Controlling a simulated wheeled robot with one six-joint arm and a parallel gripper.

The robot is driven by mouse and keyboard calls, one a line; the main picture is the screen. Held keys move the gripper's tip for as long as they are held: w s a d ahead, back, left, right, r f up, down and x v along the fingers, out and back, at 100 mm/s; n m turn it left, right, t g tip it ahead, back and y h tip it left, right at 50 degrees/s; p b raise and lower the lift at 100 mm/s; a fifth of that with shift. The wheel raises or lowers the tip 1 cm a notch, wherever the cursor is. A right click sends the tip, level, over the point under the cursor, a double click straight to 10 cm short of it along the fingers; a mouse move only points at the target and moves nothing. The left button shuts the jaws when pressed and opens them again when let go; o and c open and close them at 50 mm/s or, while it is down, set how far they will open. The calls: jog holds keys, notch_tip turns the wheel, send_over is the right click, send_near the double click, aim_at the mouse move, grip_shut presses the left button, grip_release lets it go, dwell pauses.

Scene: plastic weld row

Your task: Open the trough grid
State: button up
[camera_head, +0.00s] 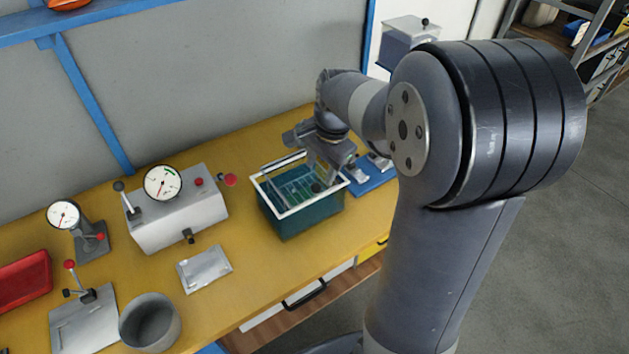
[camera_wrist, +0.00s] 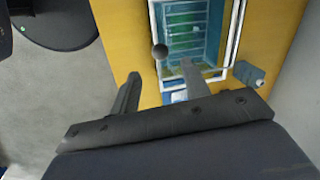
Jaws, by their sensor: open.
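The trough (camera_head: 305,220) is a dark teal box with a white rim, standing on the yellow bench. My gripper (camera_head: 324,172) is open and empty above the trough's right part. In the wrist view the knob lies beyond the gap between my fingers (camera_wrist: 160,84), apparently not held.
A blue mat with metal parts (camera_head: 373,180) lies just right of the trough. A grey gauge box (camera_head: 180,215), a metal plate (camera_head: 205,268) and a grey cup (camera_head: 150,322) stand to the left. The wall is close behind the bench.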

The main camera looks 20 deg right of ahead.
aim_at(316, 185)
jog(key=f, duration=0.3)
jog(key=w+f, duration=0.1)
jog(key=f, duration=0.1)
jog(key=a+f, duration=0.1)
jog(key=f, duration=0.2)
jog(key=shift+w+f, duration=0.25)
jog(key=shift+f, duration=0.05)
jog(key=shift+c, duration=0.5)
grip_shut()
